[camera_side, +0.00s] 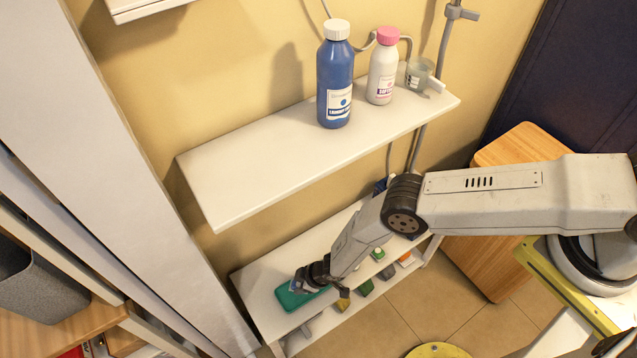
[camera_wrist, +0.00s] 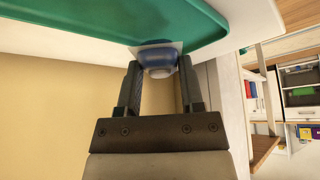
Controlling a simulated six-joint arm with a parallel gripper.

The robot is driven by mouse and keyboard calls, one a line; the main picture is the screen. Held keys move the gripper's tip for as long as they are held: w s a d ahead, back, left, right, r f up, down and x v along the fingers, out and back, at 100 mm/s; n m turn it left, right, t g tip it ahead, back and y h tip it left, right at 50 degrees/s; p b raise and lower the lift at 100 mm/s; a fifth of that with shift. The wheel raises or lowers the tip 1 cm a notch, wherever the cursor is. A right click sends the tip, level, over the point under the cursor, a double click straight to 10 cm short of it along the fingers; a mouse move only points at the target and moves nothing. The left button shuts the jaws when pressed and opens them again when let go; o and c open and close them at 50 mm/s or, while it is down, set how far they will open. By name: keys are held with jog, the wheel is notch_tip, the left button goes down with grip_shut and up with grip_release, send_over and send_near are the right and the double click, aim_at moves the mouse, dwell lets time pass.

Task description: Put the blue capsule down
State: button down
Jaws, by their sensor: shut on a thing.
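The blue capsule (camera_wrist: 158,57) shows in the wrist view between the fingertips of my gripper (camera_wrist: 160,82). My gripper is shut on it. The capsule is blue with a pale end and overlaps the edge of a green tray (camera_wrist: 70,24); I cannot tell if it touches the tray. In the side view, my gripper (camera_side: 303,284) is low over the green tray (camera_side: 292,301) at the left end of the lower white shelf. The capsule cannot be made out there.
Several small coloured items (camera_side: 377,254) stand on the lower shelf, right of my wrist. The upper shelf (camera_side: 245,178) holds a blue bottle (camera_side: 335,82), a pink-capped bottle (camera_side: 382,72) and a clear cup (camera_side: 419,74). A white panel (camera_side: 110,140) stands left of the shelves.

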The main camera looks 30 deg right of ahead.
jog(key=shift+f, duration=1.2)
jog(key=shift+f, duration=0.1)
jog(key=shift+c, duration=1.1)
grip_release()
jog(key=shift+d+r, duration=0.1)
jog(key=shift+r, duration=0.1)
jog(key=shift+s+d+r, duration=0.15)
jog(key=shift+s+r, duration=0.05)
jog(key=shift+r, duration=0.25)
jog(key=v, duration=1)
jog(key=shift+s+r, duration=0.2)
jog(key=shift+r, duration=0.1)
jog(key=shift+d, duration=0.15)
